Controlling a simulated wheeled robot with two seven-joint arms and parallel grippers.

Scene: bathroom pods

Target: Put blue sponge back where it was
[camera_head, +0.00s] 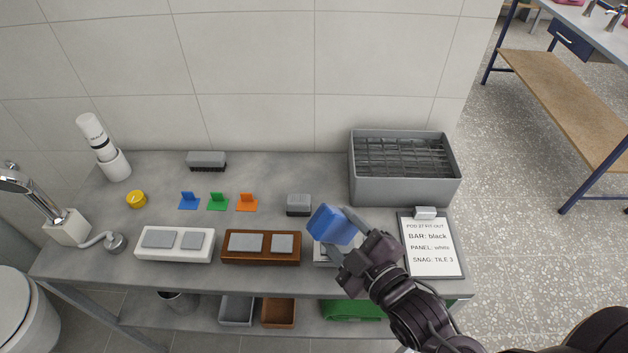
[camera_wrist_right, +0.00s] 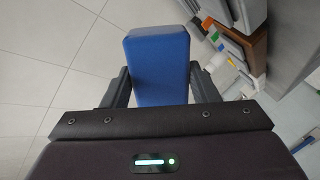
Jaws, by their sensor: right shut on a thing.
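The blue sponge (camera_head: 331,225) is a small block, held tilted by my right gripper (camera_head: 348,246) over the front right part of the grey counter. In the right wrist view the sponge (camera_wrist_right: 158,65) sits between the two dark fingers of the gripper (camera_wrist_right: 158,88), which are shut on it. Below the sponge a light-coloured holder or tray (camera_head: 323,254) shows in part; the gripper and sponge hide the rest. My left gripper is in neither view.
A grey bin with a dark grid (camera_head: 404,195) stands at the back right, beside a clipboard (camera_head: 432,248). A grey block (camera_head: 298,204), coloured tabs (camera_head: 217,201), a brown tray (camera_head: 228,258) and a white tray (camera_head: 143,257) stand to the left.

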